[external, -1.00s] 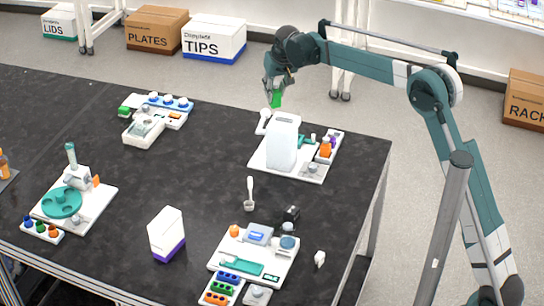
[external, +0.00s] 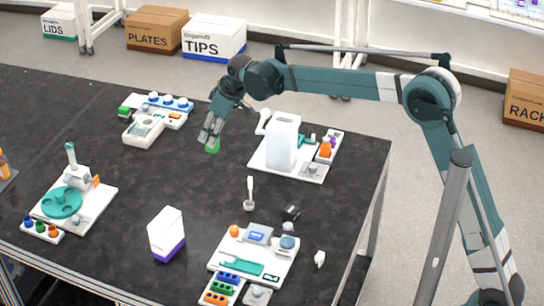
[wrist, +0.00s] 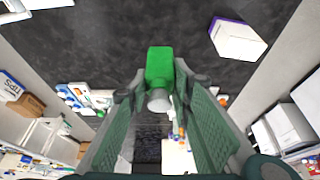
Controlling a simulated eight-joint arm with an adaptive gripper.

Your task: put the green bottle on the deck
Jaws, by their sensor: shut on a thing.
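My gripper (external: 209,140) is shut on the green bottle (external: 212,148) and holds it above the black table, left of the tall white instrument. In the wrist view the green bottle (wrist: 160,65) sits between the two fingers (wrist: 160,100), with its pale round end facing the camera. Several white platforms stand on the table, and I cannot tell for sure which is the deck. One at the front (external: 272,279) carries a teal slot and small blue items. One at the back right (external: 263,160) carries the tall white instrument (external: 284,142).
A white and purple box (external: 166,236) stands at front centre, and it also shows in the wrist view (wrist: 238,40). The table's middle is clear.

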